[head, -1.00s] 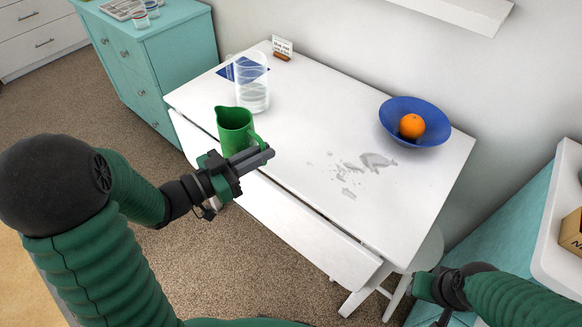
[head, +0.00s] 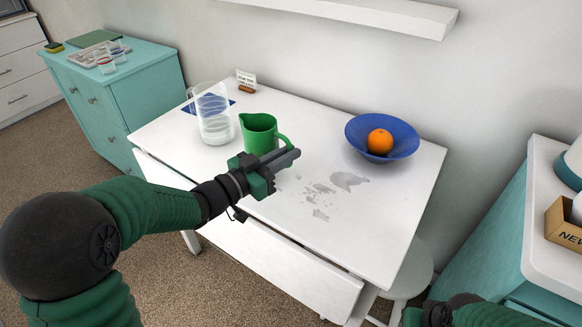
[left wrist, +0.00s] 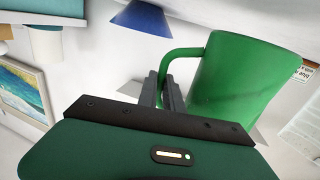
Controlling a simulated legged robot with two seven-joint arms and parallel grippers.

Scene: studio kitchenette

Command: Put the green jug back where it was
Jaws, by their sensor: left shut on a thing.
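The green jug (head: 259,135) is upright over the table's left half, just right of a clear glass pitcher (head: 214,122). My left gripper (head: 290,155) is shut on its handle. In the left wrist view, the jug (left wrist: 245,78) is large at the right, its handle loop reaching the fingers (left wrist: 170,88). I cannot tell whether the jug's base touches the table, as the gripper partly hides it. My right gripper (head: 438,314) shows only in part at the bottom edge; its fingers are not clear.
On the white table (head: 370,215) are a blue mat (head: 207,103) by the pitcher, a small sign (head: 246,80), a wet patch (head: 325,188) and a blue bowl (head: 357,131) with an orange (head: 380,141). A stool (head: 412,275) stands below the right edge.

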